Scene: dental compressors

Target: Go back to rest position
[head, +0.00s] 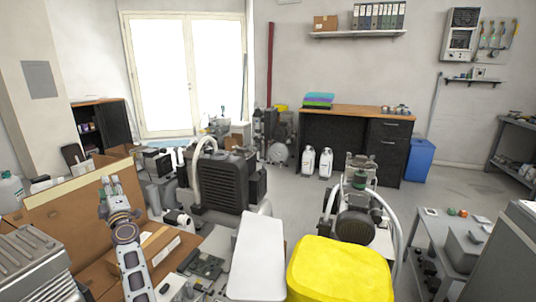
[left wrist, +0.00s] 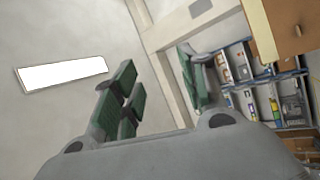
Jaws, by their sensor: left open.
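My left gripper (head: 110,186) is raised at the left in the head view, with its fingers pointing up, in front of a brown cardboard box (head: 72,202). In the left wrist view its green-padded fingers (left wrist: 160,95) are spread apart with nothing between them. Behind them are a wall, a bright panel and a shelf with small goods. My right gripper is not in the head view.
A black ribbed compressor (head: 220,182) stands right of my left arm. A yellow cover (head: 338,270) and a white panel (head: 258,255) are in front. A second compressor (head: 354,218) stands at centre right. Grey floor (head: 440,190) is open beyond it.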

